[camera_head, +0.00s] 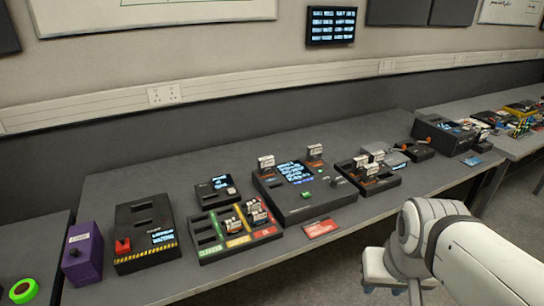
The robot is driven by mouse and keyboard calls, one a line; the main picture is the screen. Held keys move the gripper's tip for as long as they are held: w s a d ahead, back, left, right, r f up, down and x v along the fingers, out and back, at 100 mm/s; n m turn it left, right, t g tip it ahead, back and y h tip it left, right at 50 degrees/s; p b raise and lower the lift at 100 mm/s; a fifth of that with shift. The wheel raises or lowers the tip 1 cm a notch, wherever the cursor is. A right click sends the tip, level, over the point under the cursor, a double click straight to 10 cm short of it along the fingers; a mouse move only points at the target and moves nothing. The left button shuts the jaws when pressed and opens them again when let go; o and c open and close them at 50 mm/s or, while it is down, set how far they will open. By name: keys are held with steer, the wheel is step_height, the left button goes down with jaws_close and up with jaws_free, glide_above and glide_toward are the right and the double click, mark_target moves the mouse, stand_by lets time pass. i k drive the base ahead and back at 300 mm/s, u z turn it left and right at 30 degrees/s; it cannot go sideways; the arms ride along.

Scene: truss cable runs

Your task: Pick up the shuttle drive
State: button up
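Several small drives with white labels stand in slots on the grey bench; their lettering is too small to tell which is the shuttle drive. Two stand at the back of the large black console, a left drive (265,163) and a right drive (315,152). Others sit in the colour-marked tray (209,254), including a front drive (232,226). More stand in the black rack (384,186) to the right, including a rear drive (377,156). My white arm reaches in at the lower right, in front of the bench and apart from the drives. My gripper's fingers are not visible.
A black box with a red knob (123,246) and a purple box (83,255) stand left. A red card (320,229) lies before the large console (305,192). A green ring (23,290) lies far left. Cluttered equipment fills the right bench. The front bench strip is mostly clear.

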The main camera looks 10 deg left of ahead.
mark_target(266, 165)
steer(key=z, duration=0.05)
steer(key=i, duration=1.5)
steer(key=u, duration=0.05)
